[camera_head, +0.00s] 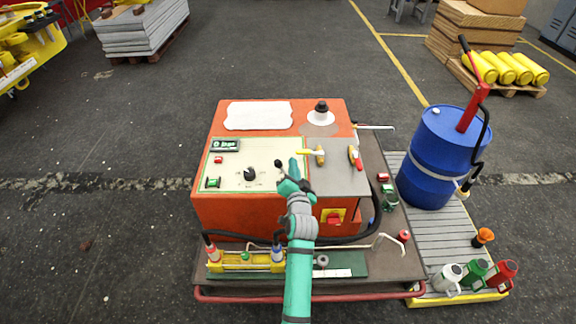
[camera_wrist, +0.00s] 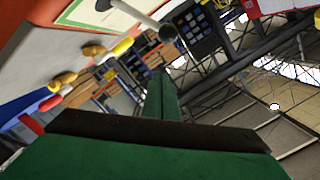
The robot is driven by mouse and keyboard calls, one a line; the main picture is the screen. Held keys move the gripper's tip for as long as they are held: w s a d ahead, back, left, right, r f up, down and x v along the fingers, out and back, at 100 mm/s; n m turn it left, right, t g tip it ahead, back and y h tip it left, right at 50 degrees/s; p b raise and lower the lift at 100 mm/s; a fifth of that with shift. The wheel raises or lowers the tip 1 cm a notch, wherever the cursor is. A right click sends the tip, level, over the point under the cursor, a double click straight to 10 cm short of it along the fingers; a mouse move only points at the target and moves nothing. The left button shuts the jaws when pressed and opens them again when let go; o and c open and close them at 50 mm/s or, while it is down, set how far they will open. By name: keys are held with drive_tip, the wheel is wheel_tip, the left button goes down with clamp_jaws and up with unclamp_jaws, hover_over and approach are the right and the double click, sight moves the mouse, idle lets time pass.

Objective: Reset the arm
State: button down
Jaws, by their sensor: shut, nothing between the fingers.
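My arm reaches up from the bottom centre of the head view. My gripper (camera_head: 281,166) is over the front of the orange machine (camera_head: 240,209), near the panel with the black knob (camera_head: 250,174). In the wrist view my green gripper fingers (camera_wrist: 161,97) are together with nothing between them. A grey rod with a dark round end (camera_wrist: 166,32) shows just beyond them; I cannot tell whether they touch. Yellow-handled and red-handled levers (camera_head: 319,155) sit to the right of the gripper on the machine's top.
A blue drum (camera_head: 435,157) with a red-handled pump stands on the slatted platform at right. Several small cans (camera_head: 474,273) stand in front of it. A black hose (camera_head: 372,235) curves along the cart's right side. Open floor (camera_head: 90,230) lies to the left.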

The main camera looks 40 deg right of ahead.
drive_tip(key=v, duration=0.8)
drive_tip(key=shift+w+a, duration=0.1)
drive_tip(key=shift+a, duration=0.05)
drive_tip(key=s+a+f+n+y, duration=0.2)
drive_tip(key=s+a+f+n, duration=0.25)
drive_tip(key=s+a, duration=0.45)
drive_tip(key=s+a+f+n+y, duration=0.25)
drive_tip(key=s+a+f, duration=0.4)
drive_tip(key=a, duration=0.45)
drive_tip(key=s+a+r+n+y, duration=0.2)
drive_tip(key=s+a+r+n, duration=0.1)
drive_tip(key=s+a, duration=0.5)
drive_tip(key=s+a+r+n+y, duration=0.2)
drive_tip(key=s+a+r+n, duration=0.1)
drive_tip(key=s+a, duration=0.6)
drive_tip(key=s+n, duration=0.1)
drive_tip(key=s, duration=0.3)
drive_tip(key=shift+s+n+t, duration=0.15)
drive_tip(key=shift+n+t, duration=0.15)
drive_tip(key=shift+n, duration=0.1)
drive_tip(key=shift+r, duration=0.1)
drive_tip(key=shift+d, duration=0.1)
